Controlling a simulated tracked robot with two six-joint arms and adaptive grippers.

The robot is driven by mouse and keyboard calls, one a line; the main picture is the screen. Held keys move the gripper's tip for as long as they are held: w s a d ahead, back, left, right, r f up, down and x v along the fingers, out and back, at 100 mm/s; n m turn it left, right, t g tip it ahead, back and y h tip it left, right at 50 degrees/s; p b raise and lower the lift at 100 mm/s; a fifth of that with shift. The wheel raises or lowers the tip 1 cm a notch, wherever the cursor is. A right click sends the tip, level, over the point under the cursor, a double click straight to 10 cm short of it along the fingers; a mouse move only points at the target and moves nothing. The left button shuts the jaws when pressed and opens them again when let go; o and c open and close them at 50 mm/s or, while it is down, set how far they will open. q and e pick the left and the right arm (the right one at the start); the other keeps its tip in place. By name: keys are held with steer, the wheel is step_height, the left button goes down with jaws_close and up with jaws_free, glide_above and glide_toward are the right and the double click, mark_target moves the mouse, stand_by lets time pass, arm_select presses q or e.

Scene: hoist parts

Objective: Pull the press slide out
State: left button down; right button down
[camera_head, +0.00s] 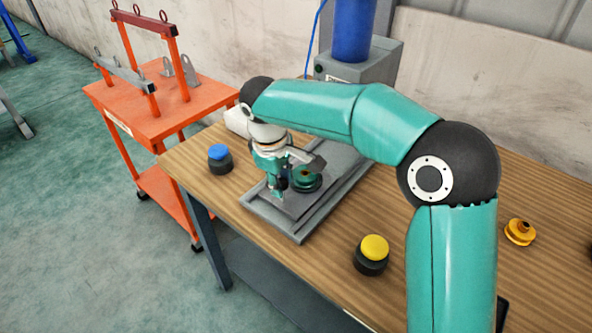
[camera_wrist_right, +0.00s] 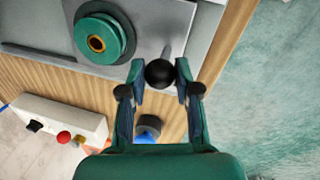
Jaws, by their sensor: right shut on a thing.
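The press slide (camera_head: 292,228) is a grey flat plate on the wooden bench, extending forward from the press (camera_head: 387,62) at the back. A green round part with an orange centre (camera_wrist_right: 104,38) rests on the slide; in the head view the green part (camera_head: 306,181) is just right of my right gripper. My right gripper (camera_head: 277,192) points down at the slide's left side. In the right wrist view its fingers (camera_wrist_right: 160,76) are shut on a black ball knob (camera_wrist_right: 159,72) on a short rod at the slide. My left gripper is not in view.
A blue-topped button (camera_head: 219,158) stands on the bench left of the slide, a yellow-topped one (camera_head: 372,254) at its right. A yellow part (camera_head: 519,232) lies farther right. A control box (camera_wrist_right: 60,117) has several buttons. An orange trolley (camera_head: 130,103) stands beyond the bench's left edge.

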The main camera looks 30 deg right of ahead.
steer(key=shift+s+a+r, duration=0.1)
steer(key=shift+s+a, duration=0.1)
steer(key=shift+a, duration=0.5)
steer(key=c, duration=0.8)
jaws_free()
steer(key=r, duration=0.4)
steer(key=s+a+r, duration=0.1)
steer(key=r, duration=0.2)
steer(key=a+r, duration=0.1)
steer(key=r, duration=0.3)
steer(key=shift+s+r, duration=0.15)
steer(key=shift+r, duration=0.15)
steer(key=shift+d, duration=0.1)
